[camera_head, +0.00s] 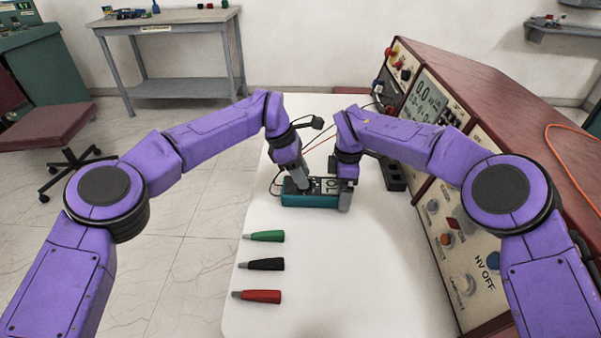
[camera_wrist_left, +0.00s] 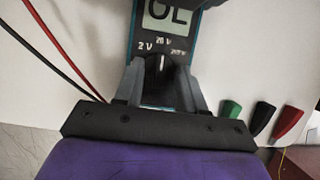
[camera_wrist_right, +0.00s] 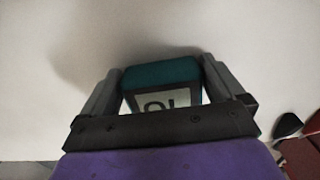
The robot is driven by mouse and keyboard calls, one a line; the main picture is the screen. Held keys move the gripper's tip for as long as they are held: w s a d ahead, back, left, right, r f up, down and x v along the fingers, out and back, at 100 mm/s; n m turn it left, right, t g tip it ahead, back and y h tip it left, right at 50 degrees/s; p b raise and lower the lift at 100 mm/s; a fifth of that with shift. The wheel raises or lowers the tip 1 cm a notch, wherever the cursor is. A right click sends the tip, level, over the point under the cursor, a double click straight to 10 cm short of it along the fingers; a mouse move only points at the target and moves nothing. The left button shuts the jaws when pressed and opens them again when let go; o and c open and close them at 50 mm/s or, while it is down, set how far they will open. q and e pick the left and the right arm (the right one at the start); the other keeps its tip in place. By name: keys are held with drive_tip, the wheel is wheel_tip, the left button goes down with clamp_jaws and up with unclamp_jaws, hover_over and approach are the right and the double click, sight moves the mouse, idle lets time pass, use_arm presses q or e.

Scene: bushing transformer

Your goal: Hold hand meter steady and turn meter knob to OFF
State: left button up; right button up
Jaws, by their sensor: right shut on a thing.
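The hand meter (camera_head: 310,201) is a teal box lying face up on the white table; its display end points right in the head view. Its face (camera_wrist_left: 165,47) shows "OL" above a dial with 2 V and 20 V marks. The dark knob (camera_wrist_left: 162,72) has a white line pointing up at 20 V. My left gripper (camera_head: 301,186) is over the knob with one finger on each side; whether they touch it is unclear. My right gripper (camera_head: 340,190) is shut on the meter's display end, and the right wrist view shows its teal end (camera_wrist_right: 161,74) between the fingers.
Green (camera_head: 267,236), black (camera_head: 266,264) and red (camera_head: 262,296) plugs lie on the table (camera_head: 330,270) in front of the meter. Red and black leads (camera_wrist_left: 75,45) run beside the meter. A large instrument panel (camera_head: 450,215) bounds the right side.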

use_arm(q)
clamp_jaws()
drive_tip(key=n+t, duration=0.1)
drive_tip(key=n, duration=0.3)
drive_tip(key=shift+s, duration=0.15)
drive_tip(key=n+t, duration=0.1)
drive_tip(key=n, duration=0.1)
drive_tip(key=n+t+y, duration=0.1)
drive_tip(key=n, duration=0.2)
drive_tip(key=shift+s+d+y, duration=0.15)
drive_tip(key=shift+s+y, duration=0.05)
drive_tip(key=shift+y, duration=0.1)
drive_tip(key=n, duration=0.2)
drive_tip(key=n+t+y, duration=0.1)
drive_tip(key=n, duration=0.1)
drive_tip(key=shift+s+d+r+n, duration=0.1)
drive_tip(key=shift+d+n, duration=0.1)
drive_tip(key=shift+n, duration=0.2)
drive_tip(key=shift+d+n+y, duration=0.2)
drive_tip(key=shift+n+y, duration=0.7)
drive_tip(key=shift+n, duration=1.1)
drive_tip(key=shift+s, duration=0.1)
use_arm(e)
drive_tip(key=shift+w, duration=0.1)
